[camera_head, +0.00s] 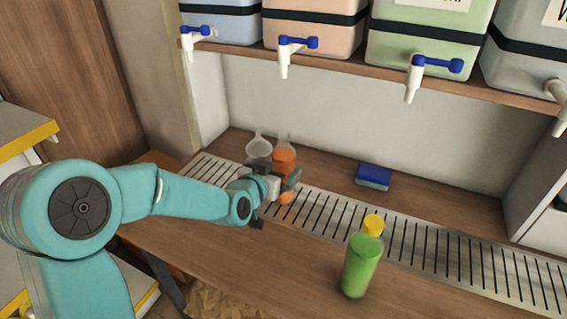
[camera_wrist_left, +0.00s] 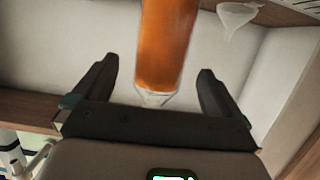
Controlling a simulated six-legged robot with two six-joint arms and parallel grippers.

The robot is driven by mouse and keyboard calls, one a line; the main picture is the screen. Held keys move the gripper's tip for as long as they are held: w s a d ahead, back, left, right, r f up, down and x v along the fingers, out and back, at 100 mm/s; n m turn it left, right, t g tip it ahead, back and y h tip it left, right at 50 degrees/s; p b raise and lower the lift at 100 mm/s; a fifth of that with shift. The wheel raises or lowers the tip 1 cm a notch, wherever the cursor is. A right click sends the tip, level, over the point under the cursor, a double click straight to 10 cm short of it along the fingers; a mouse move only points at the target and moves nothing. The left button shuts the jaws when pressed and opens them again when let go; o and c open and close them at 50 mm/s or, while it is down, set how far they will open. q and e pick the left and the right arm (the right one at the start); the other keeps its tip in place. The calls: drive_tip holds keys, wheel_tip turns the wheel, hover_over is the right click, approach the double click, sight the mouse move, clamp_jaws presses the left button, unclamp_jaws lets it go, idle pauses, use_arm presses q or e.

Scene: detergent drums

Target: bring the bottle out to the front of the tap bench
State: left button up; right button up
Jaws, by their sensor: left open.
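An orange bottle (camera_head: 284,160) stands at the drip grate on the left part of the tap bench (camera_head: 240,255), partly hidden by my left gripper (camera_head: 279,192). That gripper is open, its fingers on either side of the orange bottle. In the left wrist view the orange bottle (camera_wrist_left: 167,45) shows between and beyond the open fingers (camera_wrist_left: 156,70), with a clear end toward the palm; I cannot tell whether they touch it. A green bottle with a yellow cap (camera_head: 360,265) stands upright near the front of the bench, to the right. My right gripper is not in view.
Clear funnels (camera_head: 258,146) stand behind the orange bottle. A blue and green sponge (camera_head: 374,178) lies behind the metal grate (camera_head: 420,245). Drums with white and blue taps (camera_head: 298,45) sit on a shelf (camera_head: 340,66) above. The bench front left of the green bottle is clear.

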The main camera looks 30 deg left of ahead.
use_arm(q)
drive_tip(key=shift+x, duration=2.35)
drive_tip(key=shift+c, duration=0.3)
drive_tip(key=c, duration=1.5)
drive_tip(key=shift+w+a+r, duration=0.1)
